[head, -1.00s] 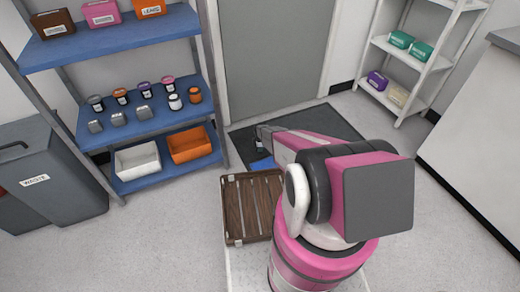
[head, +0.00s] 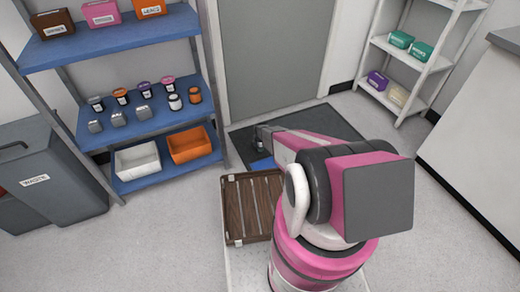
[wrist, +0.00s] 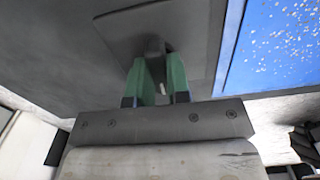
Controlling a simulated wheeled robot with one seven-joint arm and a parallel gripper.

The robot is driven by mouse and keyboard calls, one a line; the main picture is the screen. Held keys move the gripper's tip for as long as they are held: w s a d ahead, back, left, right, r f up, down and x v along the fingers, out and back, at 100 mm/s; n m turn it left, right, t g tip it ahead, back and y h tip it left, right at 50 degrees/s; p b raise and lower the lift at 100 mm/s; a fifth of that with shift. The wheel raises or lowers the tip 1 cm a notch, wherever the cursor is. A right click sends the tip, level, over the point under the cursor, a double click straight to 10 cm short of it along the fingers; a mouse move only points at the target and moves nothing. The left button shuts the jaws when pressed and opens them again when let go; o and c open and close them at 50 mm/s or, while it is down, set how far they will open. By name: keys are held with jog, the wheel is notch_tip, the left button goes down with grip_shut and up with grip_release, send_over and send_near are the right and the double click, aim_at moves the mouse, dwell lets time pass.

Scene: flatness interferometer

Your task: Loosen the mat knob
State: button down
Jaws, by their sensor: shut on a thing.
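The grey mat knob (wrist: 155,47) shows in the wrist view between the green finger pads of my gripper (wrist: 157,82). The fingers are shut on it, and they hide part of it. A dark grey square plate (wrist: 200,25) lies around the knob. In the head view my gripper (head: 263,138) is over the near left part of the dark floor mat (head: 335,122) before the door. The knob is too small and covered there to make out clearly.
A blue speckled patch (wrist: 285,50) lies right beside the plate; it also shows in the head view (head: 262,164). A brown slatted wooden tray (head: 236,208) is near my base. A blue shelf unit (head: 150,125) stands left, a white rack (head: 400,100) right.

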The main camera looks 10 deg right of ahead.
jog(key=c, duration=1.1)
grip_release()
jog(key=shift+r, duration=0.15)
notch_tip(320, 180, up, 11)
jog(key=shift+f, duration=0.2)
jog(key=s+r+m, duration=0.7)
jog(key=s+r, duration=0.3)
jog(key=r, duration=0.4)
jog(key=s+r+m, duration=0.6)
jog(key=s+r, duration=0.5)
jog(key=r, duration=0.2)
jog(key=s+r+m, duration=0.7)
jog(key=s+r, duration=0.4)
jog(key=r, duration=0.3)
jog(key=shift+r+m, duration=0.3)
jog(key=shift+r, duration=0.05)
